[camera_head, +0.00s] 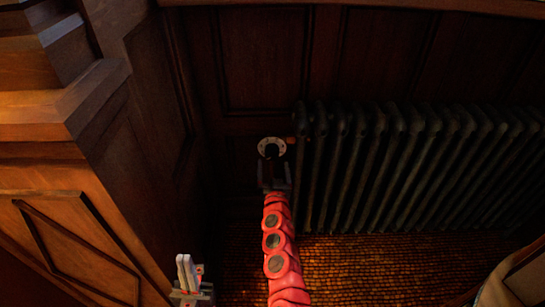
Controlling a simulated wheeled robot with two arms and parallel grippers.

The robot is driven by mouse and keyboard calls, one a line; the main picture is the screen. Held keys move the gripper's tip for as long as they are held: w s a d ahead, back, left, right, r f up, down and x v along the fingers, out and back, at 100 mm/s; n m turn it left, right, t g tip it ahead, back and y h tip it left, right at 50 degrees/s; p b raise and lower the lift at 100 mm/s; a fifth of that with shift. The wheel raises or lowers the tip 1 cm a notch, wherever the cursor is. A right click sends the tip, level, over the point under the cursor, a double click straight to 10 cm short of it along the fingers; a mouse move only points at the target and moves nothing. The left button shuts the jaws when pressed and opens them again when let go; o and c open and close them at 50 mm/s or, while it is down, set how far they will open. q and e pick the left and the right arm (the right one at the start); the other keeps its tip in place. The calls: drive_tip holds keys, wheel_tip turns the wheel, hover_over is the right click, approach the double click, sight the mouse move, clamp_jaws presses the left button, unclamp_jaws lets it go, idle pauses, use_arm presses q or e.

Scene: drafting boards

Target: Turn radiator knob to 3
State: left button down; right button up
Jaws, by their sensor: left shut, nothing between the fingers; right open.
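The radiator knob (264,145) shows as a pale round dial with a dark centre, at the left end of the dark radiator (400,165). Its markings are too small to read. My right gripper (272,168), at the end of the red arm, is open right at the knob, just below it in the picture. It partly covers the knob's lower side, and I cannot tell whether the fingers touch it. My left gripper (187,268), with pale fingers, is shut and empty at the lower left, well away from the knob.
Dark wood panelling (265,60) stands behind the radiator. A wooden cabinet or stair side (70,215) rises close on the left. A brown woven carpet (360,265) covers the floor. A pale object with a wooden edge (505,285) is at the lower right corner.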

sight(273, 156)
drive_tip(key=shift+w+a+b, duration=0.1)
drive_tip(key=shift+w+b, duration=0.3)
drive_tip(key=shift+w, duration=2.45)
drive_tip(key=shift+c, duration=0.4)
drive_tip(key=c, duration=1.3)
